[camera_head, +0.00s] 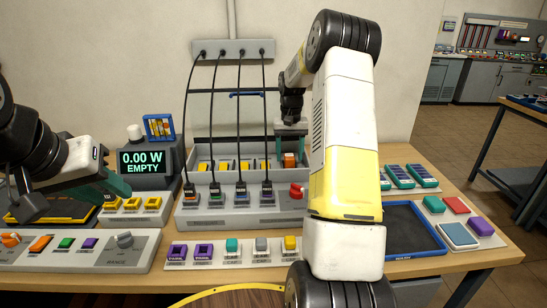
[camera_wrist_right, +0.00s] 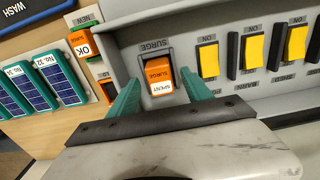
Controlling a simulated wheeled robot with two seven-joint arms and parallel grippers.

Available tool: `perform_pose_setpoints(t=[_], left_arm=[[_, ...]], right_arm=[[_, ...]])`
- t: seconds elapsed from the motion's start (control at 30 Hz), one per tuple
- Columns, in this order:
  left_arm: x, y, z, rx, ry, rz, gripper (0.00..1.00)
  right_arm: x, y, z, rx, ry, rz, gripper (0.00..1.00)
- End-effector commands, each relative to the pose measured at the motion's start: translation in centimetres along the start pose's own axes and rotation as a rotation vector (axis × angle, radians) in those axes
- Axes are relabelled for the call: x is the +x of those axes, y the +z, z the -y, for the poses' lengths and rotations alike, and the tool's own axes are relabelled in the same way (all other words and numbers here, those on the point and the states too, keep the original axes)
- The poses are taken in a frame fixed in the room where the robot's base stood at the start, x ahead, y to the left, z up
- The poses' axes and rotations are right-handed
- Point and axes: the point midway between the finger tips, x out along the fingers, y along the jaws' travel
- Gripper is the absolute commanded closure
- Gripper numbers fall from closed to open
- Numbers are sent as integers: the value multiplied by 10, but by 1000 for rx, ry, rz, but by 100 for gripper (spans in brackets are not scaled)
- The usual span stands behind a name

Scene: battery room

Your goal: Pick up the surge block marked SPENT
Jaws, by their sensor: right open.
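The orange surge block marked SPENT (camera_wrist_right: 159,76) sits in its slot under the word SURGE in the right wrist view. It shows as a small orange block in the head view (camera_head: 289,160), at the right end of the grey panel. My right gripper (camera_wrist_right: 160,82) is open, with one teal finger on each side of the block; I cannot tell whether they touch it. In the head view the right gripper (camera_head: 290,128) is over the block. My left gripper (camera_head: 118,186) is at the left; whether it is open is unclear.
Another orange block, marked OK (camera_wrist_right: 82,43), stands beside the panel under NEW. Yellow switches (camera_wrist_right: 208,58) line the panel. Black cables (camera_head: 240,130) hang in front of it. A blue-rimmed tray (camera_head: 445,243) lies at the right. The meter (camera_head: 143,165) reads EMPTY.

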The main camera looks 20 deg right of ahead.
Motion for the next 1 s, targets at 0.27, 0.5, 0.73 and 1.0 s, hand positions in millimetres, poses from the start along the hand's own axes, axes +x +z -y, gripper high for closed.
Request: perform_pose_setpoints(t=[0.27, 0.5, 0.73, 1.0], left_arm=[[0, 0, 0, 0, 0, 0, 64], [0, 0, 0, 0, 0, 0, 64], [0, 0, 0, 0, 0, 0, 64], [0, 0, 0, 0, 0, 0, 64]], right_arm=[[14, 0, 0, 0, 0, -1, 42], [14, 0, 0, 0, 0, -1, 69], [14, 0, 0, 0, 0, -2, 100], [9, -1, 0, 0, 0, -3, 100]])
